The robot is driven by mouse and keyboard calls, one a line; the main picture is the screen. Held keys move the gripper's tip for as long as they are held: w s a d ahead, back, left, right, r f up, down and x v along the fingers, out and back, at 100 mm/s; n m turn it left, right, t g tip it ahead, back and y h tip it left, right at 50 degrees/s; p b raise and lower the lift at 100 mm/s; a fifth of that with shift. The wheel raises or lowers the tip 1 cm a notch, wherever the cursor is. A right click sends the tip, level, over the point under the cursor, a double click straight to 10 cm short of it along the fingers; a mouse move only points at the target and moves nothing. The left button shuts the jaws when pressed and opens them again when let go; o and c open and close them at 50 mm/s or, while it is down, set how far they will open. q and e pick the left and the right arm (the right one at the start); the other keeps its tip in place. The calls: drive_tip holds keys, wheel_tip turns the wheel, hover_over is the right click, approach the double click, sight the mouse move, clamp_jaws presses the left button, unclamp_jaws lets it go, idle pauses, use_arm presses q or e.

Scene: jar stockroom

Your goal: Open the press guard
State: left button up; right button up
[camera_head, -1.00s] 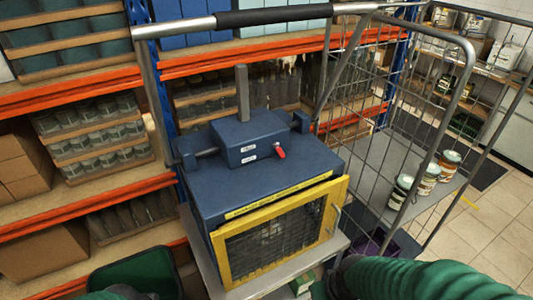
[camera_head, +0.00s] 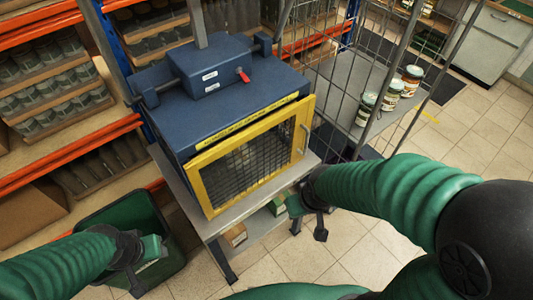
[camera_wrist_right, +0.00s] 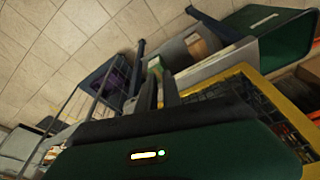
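The press (camera_head: 225,105) is a dark blue box on a grey stand. Its guard (camera_head: 250,160) is a yellow-framed mesh panel across the front, and it looks closed. A pale upright handle (camera_head: 306,138) is on its right side. My right gripper (camera_head: 308,224) is open and empty, low and to the right of the guard, below the handle and apart from it. In the right wrist view, its fingers (camera_wrist_right: 158,92) have a gap between them, and the guard's yellow frame (camera_wrist_right: 268,88) shows at the right. My left gripper (camera_head: 148,268) looks open and empty, over the green bin.
The green bin (camera_head: 172,262) stands left of the press stand (camera_head: 265,199). A wire cage trolley (camera_head: 345,100) stands close on the right, with paint-like jars (camera_head: 390,95) on its shelf. Orange-edged racks (camera_head: 75,160) fill the left. Tiled floor (camera_head: 300,258) is free in front.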

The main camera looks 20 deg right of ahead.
drive_tip(key=shift+o, duration=0.8)
drive_tip(key=w+d+f+m+t+h+b, duration=0.1)
drive_tip(key=w+d+f+t+b, duration=0.2)
drive_tip(key=w+d+f+b, duration=0.1)
drive_tip(key=w+d+b, duration=0.1)
drive_tip(key=d+b, duration=0.1)
drive_tip(key=shift+w+b, duration=0.3)
drive_tip(key=shift+b, duration=0.1)
drive_tip(key=w+d+t+h+b, duration=0.1)
drive_tip(key=w+d+t+b, duration=0.5)
drive_tip(key=d+b, duration=0.3)
wheel_tip(320, 180, up, 2)
drive_tip(key=n+t+y+b, duration=0.3)
drive_tip(key=t+y+b, duration=0.2)
drive_tip(key=t, duration=0.1)
hover_over(304, 152)
drive_tip(key=shift+d+r, duration=0.15)
drive_tip(key=shift+d, duration=0.1)
drive_tip(key=shift+w, duration=0.3)
